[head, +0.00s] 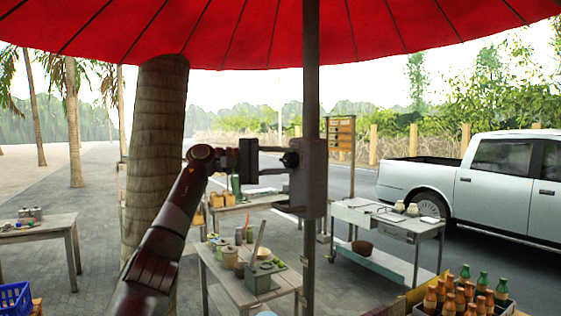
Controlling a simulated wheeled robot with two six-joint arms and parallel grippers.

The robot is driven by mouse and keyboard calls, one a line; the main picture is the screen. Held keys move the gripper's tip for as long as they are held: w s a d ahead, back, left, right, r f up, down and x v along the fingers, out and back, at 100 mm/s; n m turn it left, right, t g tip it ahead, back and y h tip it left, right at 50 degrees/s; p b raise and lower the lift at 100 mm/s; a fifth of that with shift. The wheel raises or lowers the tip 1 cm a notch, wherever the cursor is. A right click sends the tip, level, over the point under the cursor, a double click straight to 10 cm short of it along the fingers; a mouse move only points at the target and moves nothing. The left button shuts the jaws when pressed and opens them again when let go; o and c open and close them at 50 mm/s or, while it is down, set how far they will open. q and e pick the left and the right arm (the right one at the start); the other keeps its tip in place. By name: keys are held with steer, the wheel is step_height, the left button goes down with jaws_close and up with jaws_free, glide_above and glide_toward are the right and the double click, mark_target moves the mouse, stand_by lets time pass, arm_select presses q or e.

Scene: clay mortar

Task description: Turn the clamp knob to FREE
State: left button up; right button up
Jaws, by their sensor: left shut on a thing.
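The umbrella pole (311,60) stands upright in the middle of the head view. A grey clamp box (309,185) is fixed on it. The small black clamp knob (290,160) sticks out on the box's left side. My left gripper (284,158) reaches in from the left at the height of the knob and is shut on it. The fingers partly hide the knob, and I cannot read any mark for its setting. My right gripper is not in view.
A red umbrella canopy (250,30) spreads overhead. A small wooden table (232,285) with a mortar (262,277) and pots stands below. A palm trunk (155,150) rises behind my left arm. Bottles (468,290) stand in a crate at bottom right.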

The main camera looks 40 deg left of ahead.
arm_select(q)
steer(key=o, duration=1)
steer(key=shift+s+a+f+b, duration=0.1)
steer(key=shift+s+a+b, duration=0.15)
steer(key=shift+b, duration=0.05)
steer(key=b+v, duration=0.3)
steer(key=v, duration=1.3)
steer(key=shift+s+b, duration=0.35)
steer(key=shift+b, duration=0.05)
steer(key=shift+a, duration=0.15)
